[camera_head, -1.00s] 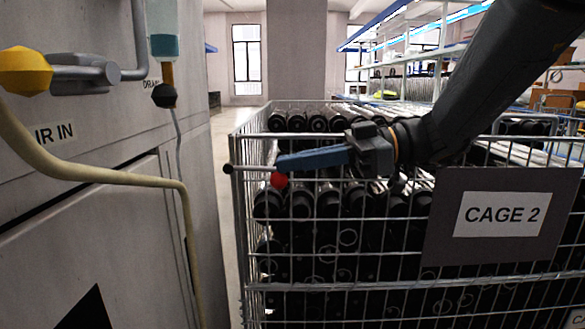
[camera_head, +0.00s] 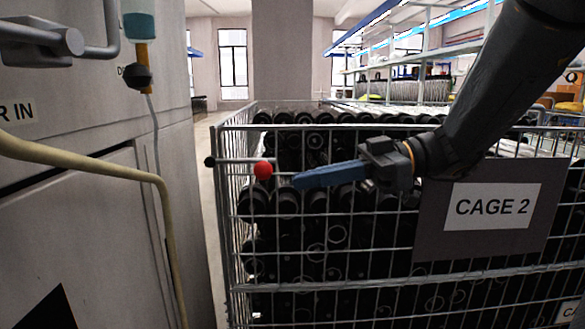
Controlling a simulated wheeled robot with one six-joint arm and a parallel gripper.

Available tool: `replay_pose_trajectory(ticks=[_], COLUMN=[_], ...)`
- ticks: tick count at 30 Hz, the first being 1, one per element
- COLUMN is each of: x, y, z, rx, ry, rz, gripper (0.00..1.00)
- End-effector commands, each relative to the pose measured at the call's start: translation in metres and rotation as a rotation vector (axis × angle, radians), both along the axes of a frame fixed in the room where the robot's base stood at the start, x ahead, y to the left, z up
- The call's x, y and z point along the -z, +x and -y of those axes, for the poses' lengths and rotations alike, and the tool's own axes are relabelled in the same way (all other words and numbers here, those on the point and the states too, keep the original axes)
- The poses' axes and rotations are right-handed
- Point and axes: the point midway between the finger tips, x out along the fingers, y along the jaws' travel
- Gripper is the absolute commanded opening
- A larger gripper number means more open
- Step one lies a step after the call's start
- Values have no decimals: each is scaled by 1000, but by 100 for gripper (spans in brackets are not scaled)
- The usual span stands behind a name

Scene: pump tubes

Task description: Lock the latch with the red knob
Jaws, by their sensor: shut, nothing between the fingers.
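The red knob (camera_head: 263,170) sits on the latch at the upper left of the wire cage front. The latch's thin bar (camera_head: 235,161) runs level to the left and ends in a small black tip (camera_head: 210,161) past the cage's left corner. My gripper (camera_head: 296,181), with long blue fingers, is shut and empty. It points left, with its tips a short way right of and slightly below the knob, apart from it in the picture.
The wire cage (camera_head: 330,284) holds many black tubes and bears a dark "CAGE 2" sign (camera_head: 490,207). A grey cabinet (camera_head: 80,215) with a hanging cream hose (camera_head: 90,163) stands at left. A narrow floor gap (camera_head: 203,170) separates them.

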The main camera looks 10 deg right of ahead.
Motion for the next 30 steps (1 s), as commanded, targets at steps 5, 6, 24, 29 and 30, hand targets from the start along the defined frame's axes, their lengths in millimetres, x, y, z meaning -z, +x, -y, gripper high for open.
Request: replay_pose_trajectory(ticks=[5,6,24,29,30], x=[9,10,14,38,48], y=[-2,-3,-9,-29,-38], z=[16,18,17,-16,-27], rx=[-18,-21,-40,-86,-98], ry=[12,14,0,-107,-152], rz=[17,18,-16,-205,-276], gripper=[0,0,0,0,0])
